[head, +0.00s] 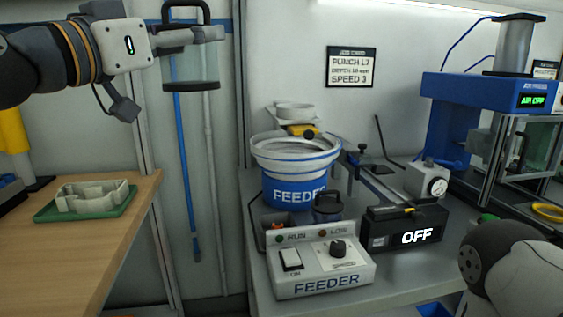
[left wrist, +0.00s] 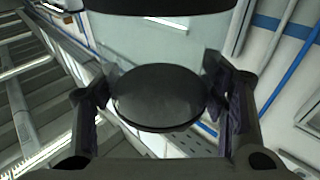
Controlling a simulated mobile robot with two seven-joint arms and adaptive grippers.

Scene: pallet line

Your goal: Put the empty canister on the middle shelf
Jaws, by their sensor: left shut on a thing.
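My left gripper (head: 212,34) is shut on the canister (head: 192,66), at its upper part, and holds it upright in the air at the upper left of the head view. The canister has a clear body, a black handle on top and a black base, and no contents show through the wall. In the left wrist view the two fingers of the left gripper (left wrist: 160,105) stand either side of a round black part of the canister (left wrist: 160,97). I cannot make out the middle shelf for certain in either view. My right gripper is out of view.
A wooden table (head: 125,215) with a green tray (head: 120,208) is at the left. A grey bench at the right holds the blue and white feeder bowl (head: 290,180), the feeder control box (head: 320,270) and a blue press (head: 455,105).

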